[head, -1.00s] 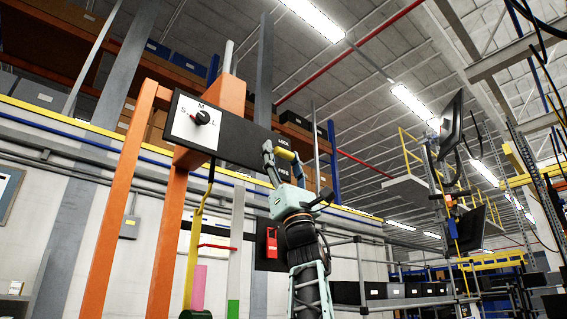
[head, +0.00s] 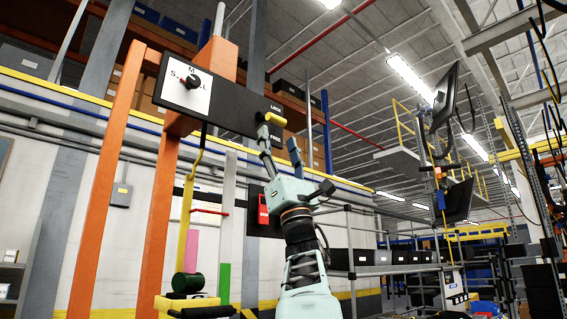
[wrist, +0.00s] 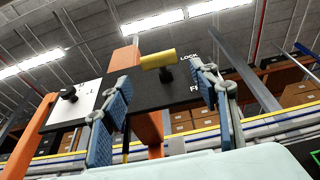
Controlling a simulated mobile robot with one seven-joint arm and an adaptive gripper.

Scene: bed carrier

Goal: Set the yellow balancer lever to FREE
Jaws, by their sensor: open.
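The yellow balancer lever (head: 274,119) sits at the right end of a black panel (head: 228,112), just below the LOCK label and above the FREE label. In the wrist view the lever (wrist: 158,60) lies roughly level, beside LOCK. My gripper (head: 277,143) is open and empty, just below the lever in the head view. In the wrist view my gripper (wrist: 161,85) has its fingers spread left and right of the lever, with the lever beyond the tips. The right finger hides most of the FREE label. I see no contact with the lever.
A black knob (head: 192,82) on a white S-M-L plate is at the panel's left end. Orange posts (head: 108,180) stand left and behind. A yellow hook-like bar (head: 187,215) hangs below the panel. A red tag (head: 263,210) is behind my arm.

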